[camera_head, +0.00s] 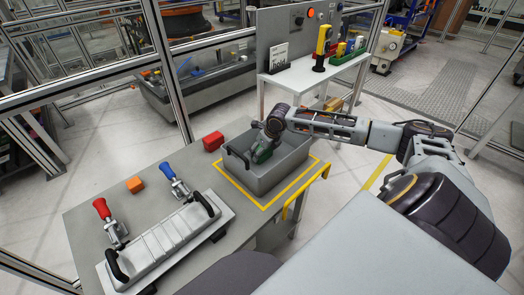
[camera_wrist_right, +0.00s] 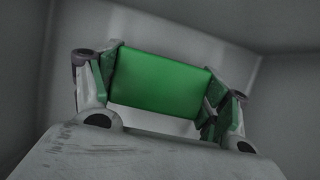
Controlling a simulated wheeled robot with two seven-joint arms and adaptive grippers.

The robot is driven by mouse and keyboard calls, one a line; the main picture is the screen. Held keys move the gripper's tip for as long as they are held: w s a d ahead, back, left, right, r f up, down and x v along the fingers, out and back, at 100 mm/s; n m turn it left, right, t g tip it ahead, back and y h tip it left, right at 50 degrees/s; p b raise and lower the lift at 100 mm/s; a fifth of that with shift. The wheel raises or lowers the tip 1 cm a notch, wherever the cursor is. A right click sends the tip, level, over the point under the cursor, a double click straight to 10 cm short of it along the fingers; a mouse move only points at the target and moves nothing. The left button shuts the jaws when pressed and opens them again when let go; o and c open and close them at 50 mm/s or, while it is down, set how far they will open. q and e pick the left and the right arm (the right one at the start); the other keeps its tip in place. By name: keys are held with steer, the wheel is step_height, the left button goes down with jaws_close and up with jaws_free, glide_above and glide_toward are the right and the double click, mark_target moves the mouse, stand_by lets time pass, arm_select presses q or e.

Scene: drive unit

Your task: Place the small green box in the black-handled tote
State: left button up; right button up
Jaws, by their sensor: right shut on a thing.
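A grey tote (camera_head: 275,180) with black handles stands on the grey table inside a yellow outline. My right gripper (camera_head: 262,152) reaches down into the tote near its left side. In the right wrist view, the gripper (camera_wrist_right: 165,92) is shut on the small green box (camera_wrist_right: 160,82), with a finger at each side of it. Grey tote walls surround the box there. Whether the box touches the tote floor cannot be told. In the head view the box is mostly hidden by the gripper. My left gripper is not in view.
A red box (camera_head: 213,141) and an orange box (camera_head: 135,184) lie on the table (camera_head: 150,215). A grey fixture (camera_head: 165,243) with red-handled and blue-handled clamps stands at the front left. A white shelf (camera_head: 300,77) with yellow and green items stands behind the tote.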

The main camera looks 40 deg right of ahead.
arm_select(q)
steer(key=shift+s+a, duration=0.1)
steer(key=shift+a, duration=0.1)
arm_select(e)
steer(key=o, duration=0.9)
steer(key=shift+f, duration=0.1)
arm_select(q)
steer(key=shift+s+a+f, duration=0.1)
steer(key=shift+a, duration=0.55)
arm_select(e)
steer(key=o, duration=0.3)
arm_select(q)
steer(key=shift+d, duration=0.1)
